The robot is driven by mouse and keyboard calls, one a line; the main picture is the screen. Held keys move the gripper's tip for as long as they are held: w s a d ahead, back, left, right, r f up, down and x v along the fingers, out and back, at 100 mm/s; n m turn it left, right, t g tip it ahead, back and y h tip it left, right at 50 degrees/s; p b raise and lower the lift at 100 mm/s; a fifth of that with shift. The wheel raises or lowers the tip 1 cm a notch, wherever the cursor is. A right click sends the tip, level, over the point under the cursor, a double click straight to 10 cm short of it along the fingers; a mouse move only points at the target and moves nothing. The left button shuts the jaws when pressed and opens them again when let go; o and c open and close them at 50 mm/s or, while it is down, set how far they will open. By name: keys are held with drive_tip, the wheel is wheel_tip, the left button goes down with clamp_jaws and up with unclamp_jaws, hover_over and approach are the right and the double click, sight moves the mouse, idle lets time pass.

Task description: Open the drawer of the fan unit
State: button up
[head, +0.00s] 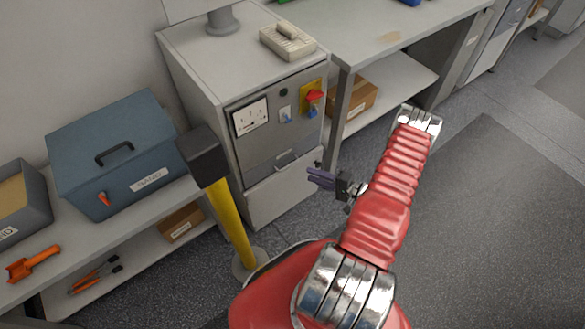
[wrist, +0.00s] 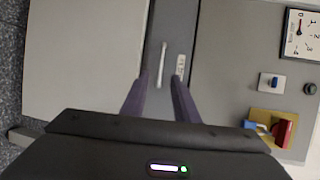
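The fan unit (head: 230,170) is a grey cabinet in the middle of the head view. Its drawer front is a narrow darker grey strip (wrist: 176,22) in the wrist view, between a pale lower panel and the instrument panel. A light bar handle (head: 295,158) sits on it; it also shows in the wrist view (wrist: 162,62). My gripper (head: 313,174) has purple fingers and is just in front of the cabinet, near the handle. In the wrist view the fingers (wrist: 159,77) are apart, with the handle's near end seen between them. I cannot tell the remaining depth or any contact.
The instrument panel carries a gauge (head: 250,118) and a red knob on a yellow plate (head: 312,97). A yellow post with a black top (head: 228,215) stands in front, left of the unit. A bench with a blue toolbox (head: 118,150) is left. Floor (head: 480,230) is open to the right.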

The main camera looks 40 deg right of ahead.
drive_tip(key=x, duration=1)
drive_tip(key=shift+f, duration=0.1)
drive_tip(key=shift+c, duration=0.7)
clamp_jaws()
